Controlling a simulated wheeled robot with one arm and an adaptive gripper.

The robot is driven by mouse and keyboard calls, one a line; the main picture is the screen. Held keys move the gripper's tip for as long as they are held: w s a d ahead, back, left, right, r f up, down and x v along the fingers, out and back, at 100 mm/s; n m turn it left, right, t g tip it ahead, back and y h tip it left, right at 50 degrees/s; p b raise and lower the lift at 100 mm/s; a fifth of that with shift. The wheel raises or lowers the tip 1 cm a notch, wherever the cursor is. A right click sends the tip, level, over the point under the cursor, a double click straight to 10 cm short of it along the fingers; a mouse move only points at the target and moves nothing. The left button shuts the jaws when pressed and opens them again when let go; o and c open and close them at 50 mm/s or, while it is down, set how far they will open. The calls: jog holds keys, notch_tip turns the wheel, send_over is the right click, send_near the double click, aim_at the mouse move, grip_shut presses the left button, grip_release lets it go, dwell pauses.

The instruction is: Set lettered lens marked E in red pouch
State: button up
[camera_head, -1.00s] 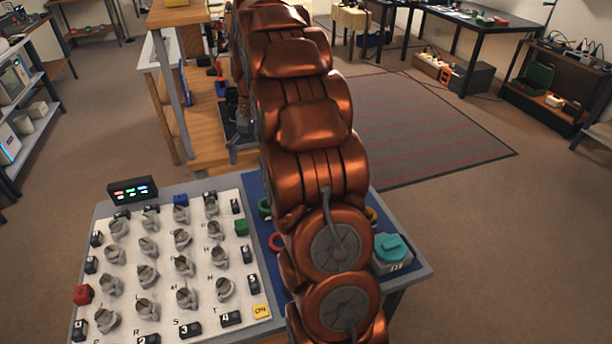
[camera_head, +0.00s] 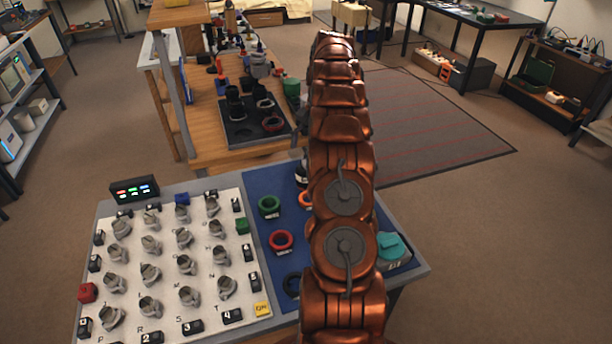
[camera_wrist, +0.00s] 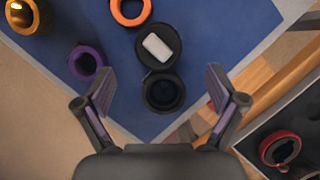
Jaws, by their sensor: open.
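In the wrist view my gripper (camera_wrist: 160,82) is open and empty, its two fingers spread above the near edge of the blue mat. Between and beyond the fingers lies a black round cup-like piece (camera_wrist: 163,92), touching a black piece with a blank-looking white top (camera_wrist: 158,48). No letter E is readable on anything. In the head view a red round open holder (camera_head: 280,241), possibly the red pouch, sits on the blue mat (camera_head: 262,182). My arm hides my gripper and part of the mat there.
Green (camera_head: 269,206), orange (camera_wrist: 130,8) and purple (camera_wrist: 86,62) rings stand on the mat. A lettered knob board (camera_head: 165,265) fills the left side. A dark tray (camera_head: 236,141) with black pieces and a red ring (camera_head: 272,124) lies on the wooden bench behind.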

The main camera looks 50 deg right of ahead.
aim_at(306, 162)
jog(key=shift+x, duration=1.15)
jog(key=shift+s+a+f, duration=0.1)
jog(key=shift+f, duration=0.05)
jog(key=shift+p+x, duration=0.8)
jog(key=shift+x, duration=1.1)
jog(key=shift+s+a+f, duration=0.1)
jog(key=shift+a+f, duration=0.05)
jog(key=shift+f, duration=0.35)
grip_shut()
jog(key=shift+r, duration=0.1)
jog(key=shift+r+b, duration=0.7)
jog(key=shift+r, duration=1)
jog(key=s+a+b, duration=0.2)
jog(key=s+a, duration=0.2)
jog(key=s, duration=0.2)
jog(key=s+a+r+b, duration=0.1)
jog(key=s+a, duration=0.3)
jog(key=s, duration=0.3)
jog(key=shift+s+r+b, duration=0.25)
jog(key=shift+s+b, duration=0.1)
